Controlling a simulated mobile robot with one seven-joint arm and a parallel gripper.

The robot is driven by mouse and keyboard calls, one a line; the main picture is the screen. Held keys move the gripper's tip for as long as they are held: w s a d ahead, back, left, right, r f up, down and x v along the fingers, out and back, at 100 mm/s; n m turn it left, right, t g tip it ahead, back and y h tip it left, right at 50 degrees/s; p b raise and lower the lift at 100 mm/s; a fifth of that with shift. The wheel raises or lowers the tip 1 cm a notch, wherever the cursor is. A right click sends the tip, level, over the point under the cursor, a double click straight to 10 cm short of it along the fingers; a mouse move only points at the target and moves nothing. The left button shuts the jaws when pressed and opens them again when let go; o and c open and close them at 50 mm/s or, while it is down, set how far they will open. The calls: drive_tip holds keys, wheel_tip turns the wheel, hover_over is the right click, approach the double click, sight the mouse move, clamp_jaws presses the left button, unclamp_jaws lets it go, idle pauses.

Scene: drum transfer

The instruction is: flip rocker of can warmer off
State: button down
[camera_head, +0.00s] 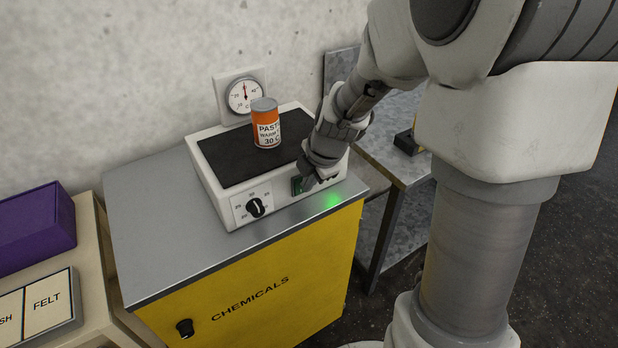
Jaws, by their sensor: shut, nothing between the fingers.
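The can warmer (215,188) is a white box with a dark top plate, standing on the grey top of a yellow cabinet. An orange can labelled PASTE (267,130) stands upright on its plate. A black dial (256,208) is on the left of its front face. The green rocker (296,186) is at the right of the front face, partly hidden by my gripper. My gripper (308,188) is shut and empty, its fingertips at the rocker; I cannot tell whether they touch. Which way the rocker is tipped cannot be made out. A green glow shows on the cabinet top below.
A round gauge (243,96) is on the wall behind the warmer. The yellow cabinet (250,300) is marked CHEMICALS. A purple box (36,228) and a FELT tray (50,303) are at the left. A metal table (400,165) stands at the right. The cabinet top's left side is clear.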

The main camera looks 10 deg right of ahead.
drive_tip(key=shift+w+a+r+p, duration=0.2)
drive_tip(key=shift+r+p, duration=0.25)
drive_tip(key=shift+p, duration=0.15)
drive_tip(key=shift+d+f, duration=0.1)
drive_tip(key=shift+f, duration=0.25)
drive_tip(key=shift+r, duration=0.85)
drive_tip(key=shift+s, duration=0.1)
